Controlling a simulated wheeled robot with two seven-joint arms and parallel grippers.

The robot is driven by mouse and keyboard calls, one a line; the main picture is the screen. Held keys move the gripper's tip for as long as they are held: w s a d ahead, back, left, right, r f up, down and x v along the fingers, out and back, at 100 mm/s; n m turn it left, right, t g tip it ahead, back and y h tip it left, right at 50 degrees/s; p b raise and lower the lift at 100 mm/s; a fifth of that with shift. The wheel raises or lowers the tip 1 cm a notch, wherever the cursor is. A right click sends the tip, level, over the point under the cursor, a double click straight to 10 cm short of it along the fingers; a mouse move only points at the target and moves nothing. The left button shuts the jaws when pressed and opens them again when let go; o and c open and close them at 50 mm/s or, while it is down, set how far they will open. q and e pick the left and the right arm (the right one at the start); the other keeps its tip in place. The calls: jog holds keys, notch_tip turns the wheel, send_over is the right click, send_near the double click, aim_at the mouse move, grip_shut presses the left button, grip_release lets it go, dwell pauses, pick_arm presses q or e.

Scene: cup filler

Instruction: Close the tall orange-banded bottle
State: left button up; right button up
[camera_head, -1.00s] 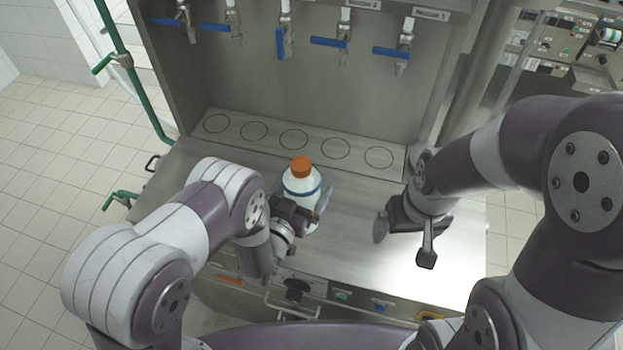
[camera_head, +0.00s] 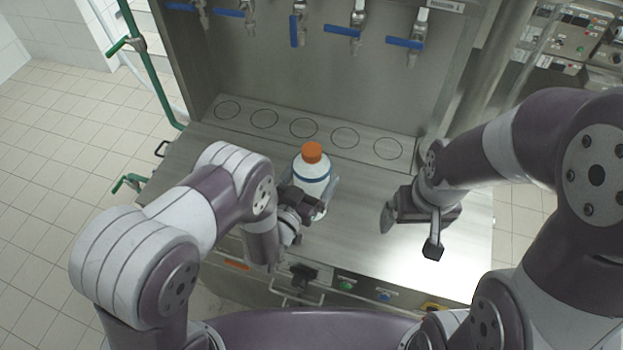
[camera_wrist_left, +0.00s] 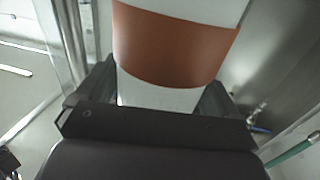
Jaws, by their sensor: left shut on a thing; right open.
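The tall white bottle (camera_head: 311,178) has an orange cap (camera_head: 312,152) on its top and a blue ring around its upper body. It stands roughly upright over the steel worktop; whether its base touches is hidden. In the left wrist view its white side shows a wide orange band (camera_wrist_left: 170,48). My left gripper (camera_head: 312,201) is shut on the bottle's body from the near side, a finger on each side. I cannot tell how tightly the cap sits. My right gripper (camera_head: 410,233) is open and empty, to the right of the bottle and apart from it.
Several taps with blue handles (camera_head: 343,32) hang on the back panel. A row of marked circles (camera_head: 303,128) lies behind the bottle on the worktop (camera_head: 365,180). A green rail (camera_head: 147,70) stands at the left. The worktop between bottle and right gripper is clear.

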aim_at(312, 166)
pick_arm(q)
jog(key=shift+w+r, duration=0.1)
jog(key=shift+r, duration=0.55)
notch_tip(312, 166, up, 3)
jog(key=shift+b, duration=0.4)
jog(key=s+d+r+b, duration=0.2)
jog(key=d+r, duration=0.5)
jog(key=d, duration=0.4)
jog(key=shift+s+d+b, duration=0.25)
jog(key=shift+s+b, duration=0.15)
jog(key=shift+b, duration=0.2)
